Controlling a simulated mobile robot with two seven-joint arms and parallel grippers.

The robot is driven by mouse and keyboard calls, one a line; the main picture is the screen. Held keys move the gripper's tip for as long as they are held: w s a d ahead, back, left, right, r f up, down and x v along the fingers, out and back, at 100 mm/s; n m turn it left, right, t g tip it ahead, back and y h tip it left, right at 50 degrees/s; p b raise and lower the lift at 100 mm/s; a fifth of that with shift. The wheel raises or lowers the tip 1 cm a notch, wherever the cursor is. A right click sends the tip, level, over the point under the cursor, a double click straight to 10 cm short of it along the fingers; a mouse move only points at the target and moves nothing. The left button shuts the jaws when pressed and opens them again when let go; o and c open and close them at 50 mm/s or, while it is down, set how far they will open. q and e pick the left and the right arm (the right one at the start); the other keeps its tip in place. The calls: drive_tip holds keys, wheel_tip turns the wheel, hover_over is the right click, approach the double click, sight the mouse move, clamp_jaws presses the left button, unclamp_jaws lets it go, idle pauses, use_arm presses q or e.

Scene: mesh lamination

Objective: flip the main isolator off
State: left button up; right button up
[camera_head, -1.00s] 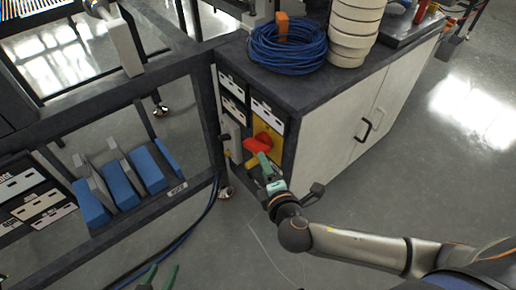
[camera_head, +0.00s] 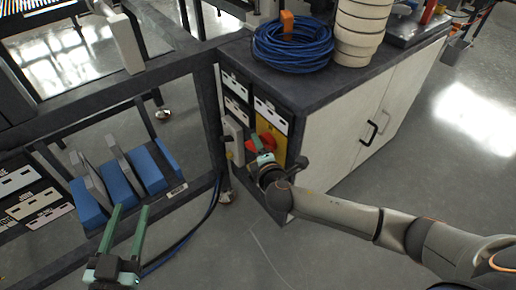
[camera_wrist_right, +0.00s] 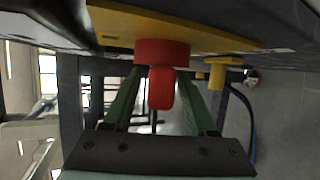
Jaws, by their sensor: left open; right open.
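The main isolator is a red rotary switch (camera_head: 268,140) on a yellow plate (camera_head: 280,148), on the end panel of the cabinet. In the right wrist view its red knob (camera_wrist_right: 162,50) and handle (camera_wrist_right: 161,92) show, the handle between my right gripper's (camera_wrist_right: 162,76) green fingers. The fingers are open, with a visible gap on each side of the handle. In the head view my right gripper (camera_head: 259,148) covers part of the switch. My left gripper (camera_head: 130,209) is open and empty at the lower left, in front of the rack with blue bins.
A yellow knob (camera_wrist_right: 217,70) sits beside the switch. Blue cable (camera_head: 295,45) and stacked cream rings (camera_head: 361,30) lie on the cabinet top (camera_head: 312,84). Blue bins (camera_head: 150,168) stand on the rack at left. The floor (camera_head: 330,245) in front is clear.

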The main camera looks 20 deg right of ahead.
clamp_jaws()
idle(0.5)
